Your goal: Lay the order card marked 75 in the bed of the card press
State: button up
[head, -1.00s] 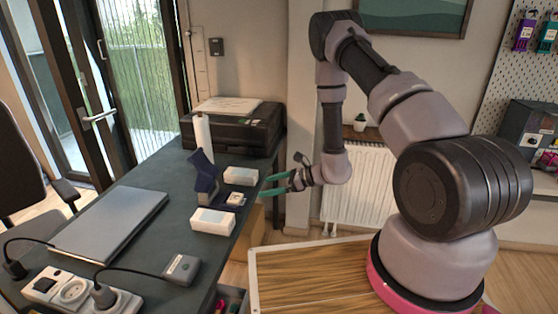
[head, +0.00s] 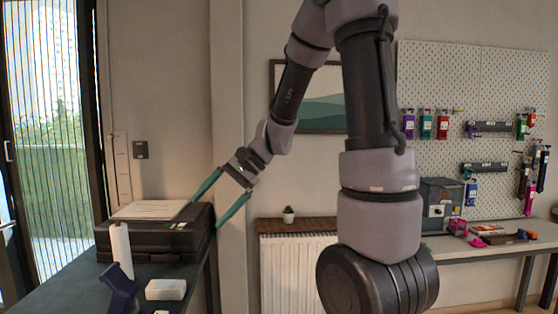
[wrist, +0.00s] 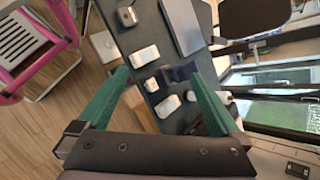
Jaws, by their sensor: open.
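My gripper (head: 206,213) has long green fingers spread apart with nothing between them. It hangs in the air beside the dark desk (head: 75,285), near the printer. In the wrist view my gripper (wrist: 158,73) looks down over the desk. A dark blue device (head: 122,288) stands on the desk beside a white box (head: 166,289); the device also shows in the wrist view (wrist: 180,73). A small white item (wrist: 151,85) lies near it, too small to read. I cannot make out a card marked 75, and I cannot tell which object is the card press.
A black printer (head: 150,238) with paper on top stands at the desk's back, behind a white roll (head: 121,245). A radiator (head: 290,275) is on the wall. A bench (head: 510,243) with a dark machine (head: 440,200) stands under the pegboard (head: 460,90) at right.

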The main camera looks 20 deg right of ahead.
jog(key=s+d+r+n+t+h, duration=0.4)
jog(key=s+d+r+t+h, duration=0.3)
jog(key=s+d+r, duration=0.4)
jog(key=shift+d+r+n, duration=0.3)
jog(key=shift+d+r, duration=0.1)
jog(key=shift+d, duration=0.4)
